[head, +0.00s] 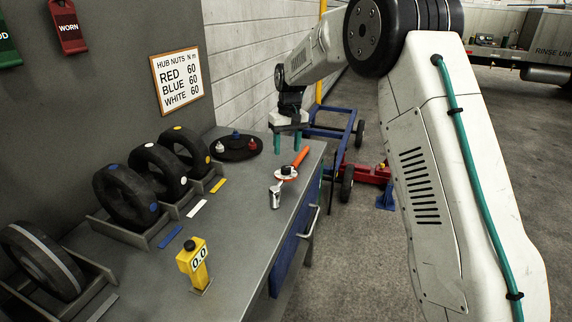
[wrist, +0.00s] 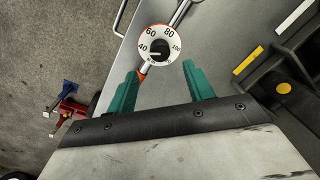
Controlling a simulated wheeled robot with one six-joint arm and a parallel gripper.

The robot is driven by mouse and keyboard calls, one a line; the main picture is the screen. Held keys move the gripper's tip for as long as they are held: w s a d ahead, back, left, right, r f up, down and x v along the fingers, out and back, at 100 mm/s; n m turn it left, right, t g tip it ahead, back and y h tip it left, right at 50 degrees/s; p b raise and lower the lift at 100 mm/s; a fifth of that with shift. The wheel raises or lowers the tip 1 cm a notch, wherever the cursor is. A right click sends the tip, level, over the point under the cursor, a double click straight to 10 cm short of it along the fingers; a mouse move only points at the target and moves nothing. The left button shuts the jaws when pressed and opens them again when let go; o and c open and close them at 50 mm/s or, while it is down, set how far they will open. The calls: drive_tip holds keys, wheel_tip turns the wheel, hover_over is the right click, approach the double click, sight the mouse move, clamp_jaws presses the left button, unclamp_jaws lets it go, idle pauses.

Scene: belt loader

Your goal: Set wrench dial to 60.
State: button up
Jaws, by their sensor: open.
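The torque wrench lies on the grey bench, with an orange handle (head: 301,157), a round white dial (head: 286,174) and a metal socket head (head: 275,197) toward the front. In the wrist view the dial (wrist: 171,38) reads 40, 60, 80 and 100 around a black centre knob (wrist: 157,50). The knob's mark seems to face near 40, but it is too small to be sure. My gripper (head: 288,150) is open and empty above the bench's right edge, behind the dial. Its teal fingers (wrist: 161,75) also show in the wrist view, just below the dial and apart from it.
A sign (head: 181,80) lists red, blue and white at 60. Tyres in racks (head: 125,196) line the bench's left side. A dark round plate (head: 236,154) with coloured nuts lies at the back. A yellow meter (head: 192,263) reading 0.0 stands at the front. Bench around the wrench is clear.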

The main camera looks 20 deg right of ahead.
sight(286, 167)
drive_tip(key=f, duration=0.6)
drive_tip(key=shift+s+a+f, duration=0.1)
drive_tip(key=shift+a+f, duration=0.1)
drive_tip(key=shift+f, duration=0.2)
drive_tip(key=c, duration=1)
